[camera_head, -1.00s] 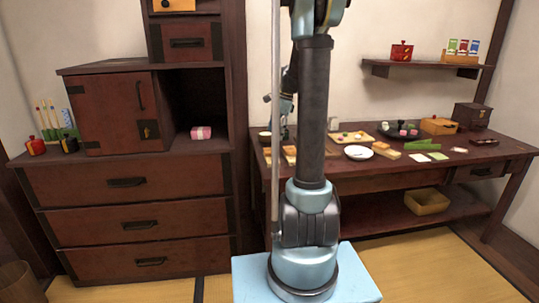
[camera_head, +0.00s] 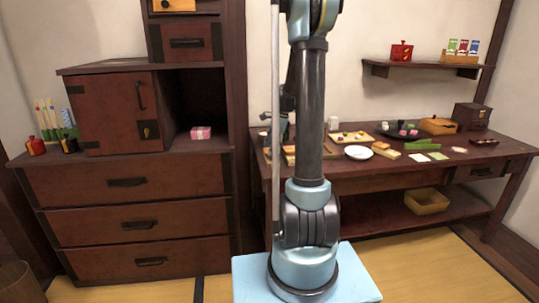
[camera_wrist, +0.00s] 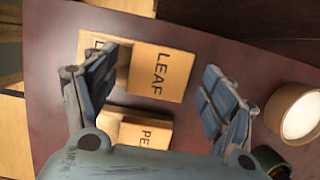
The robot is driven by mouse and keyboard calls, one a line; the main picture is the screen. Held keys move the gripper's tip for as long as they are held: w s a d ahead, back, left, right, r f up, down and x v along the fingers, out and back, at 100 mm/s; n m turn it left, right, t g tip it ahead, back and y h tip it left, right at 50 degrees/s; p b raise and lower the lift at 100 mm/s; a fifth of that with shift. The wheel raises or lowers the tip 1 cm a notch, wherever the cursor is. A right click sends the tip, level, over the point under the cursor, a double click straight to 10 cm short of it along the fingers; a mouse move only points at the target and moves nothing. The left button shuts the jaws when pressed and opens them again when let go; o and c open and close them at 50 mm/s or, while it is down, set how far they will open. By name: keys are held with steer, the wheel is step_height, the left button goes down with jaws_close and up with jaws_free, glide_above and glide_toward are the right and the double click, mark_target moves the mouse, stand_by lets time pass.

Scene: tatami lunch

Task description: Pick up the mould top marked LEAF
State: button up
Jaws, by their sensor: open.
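The light wooden mould top marked LEAF (camera_wrist: 160,72) lies on the dark table in the wrist view. Another light wooden piece (camera_wrist: 92,44) shows along its left side, with part of a letter visible and the rest behind my left finger. My gripper (camera_wrist: 162,60) is open above the LEAF piece, with one finger to its left and one to its right. A wooden piece marked with letters starting PE (camera_wrist: 150,134) lies nearer my palm, partly hidden by it. In the head view my gripper is low over the table's left end, mostly behind my arm.
A round tan cup with a pale inside (camera_wrist: 296,116) stands right of my right finger, with a dark green round thing (camera_wrist: 270,160) below it. In the head view, a white plate (camera_head: 358,153), a dark tray (camera_head: 400,133) and a wooden box (camera_head: 438,126) are farther right.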

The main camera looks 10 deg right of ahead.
steer(key=c, duration=1)
steer(key=shift+c, duration=0.2)
